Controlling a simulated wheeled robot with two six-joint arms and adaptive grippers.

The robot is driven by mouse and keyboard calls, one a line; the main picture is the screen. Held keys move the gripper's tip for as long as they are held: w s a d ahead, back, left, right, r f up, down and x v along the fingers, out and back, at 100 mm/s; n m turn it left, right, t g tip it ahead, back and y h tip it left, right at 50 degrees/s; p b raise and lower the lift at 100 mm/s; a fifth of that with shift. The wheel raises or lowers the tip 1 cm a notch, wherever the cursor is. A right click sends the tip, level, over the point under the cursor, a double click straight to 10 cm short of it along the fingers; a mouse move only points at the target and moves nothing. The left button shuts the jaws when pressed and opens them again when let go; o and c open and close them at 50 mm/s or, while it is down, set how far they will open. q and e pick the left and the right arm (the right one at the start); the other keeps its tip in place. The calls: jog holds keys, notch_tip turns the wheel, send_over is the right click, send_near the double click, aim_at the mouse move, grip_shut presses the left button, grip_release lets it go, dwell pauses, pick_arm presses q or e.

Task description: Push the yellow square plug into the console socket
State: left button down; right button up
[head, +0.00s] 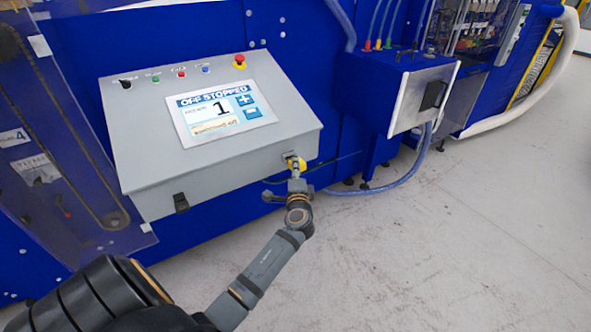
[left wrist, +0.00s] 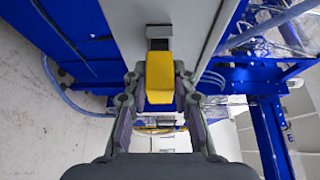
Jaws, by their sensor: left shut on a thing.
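The yellow square plug (head: 298,171) is at the lower right edge of the grey console (head: 225,160). It also shows in the left wrist view (left wrist: 160,78), between the fingers. My left gripper (head: 296,182) is shut on the plug. In the left wrist view its two fingers (left wrist: 160,98) flank the plug. The console socket (left wrist: 159,32) is a small grey block on the console's side, straight ahead of the plug. A darker grey piece shows between block and plug; I cannot tell how deep the plug sits. My right gripper is not in view.
The console carries a lit screen (head: 221,109), several small buttons and a red emergency knob (head: 239,60). A blue machine wall stands behind it. A blue box with a pale front (head: 422,97) stands to the right. The grey floor (head: 440,250) at right is clear.

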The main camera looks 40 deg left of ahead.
pick_arm(q)
jog(key=shift+w+a, duration=0.35)
jog(key=shift+a, duration=0.5)
jog(key=c, duration=1.5)
grip_release()
jog(key=shift+r, duration=0.1)
jog(key=o, duration=0.5)
jog(key=shift+a, duration=0.1)
jog(key=shift+s+d+b, duration=0.2)
jog(key=shift+s+d, duration=0.15)
jog(key=shift+d, duration=0.6)
jog(key=shift+s+d+b, duration=0.15)
jog(key=shift+s+d, duration=0.25)
jog(key=shift+d, duration=0.55)
jog(key=shift+s+d+b, duration=0.2)
jog(key=shift+s+d, duration=0.15)
jog(key=shift+d, duration=0.6)
notch_tip(320, 180, up, 10)
send_over(302, 169)
jog(key=v, duration=0.4)
jog(key=shift+w+a, duration=0.1)
jog(key=shift+a, duration=0.05)
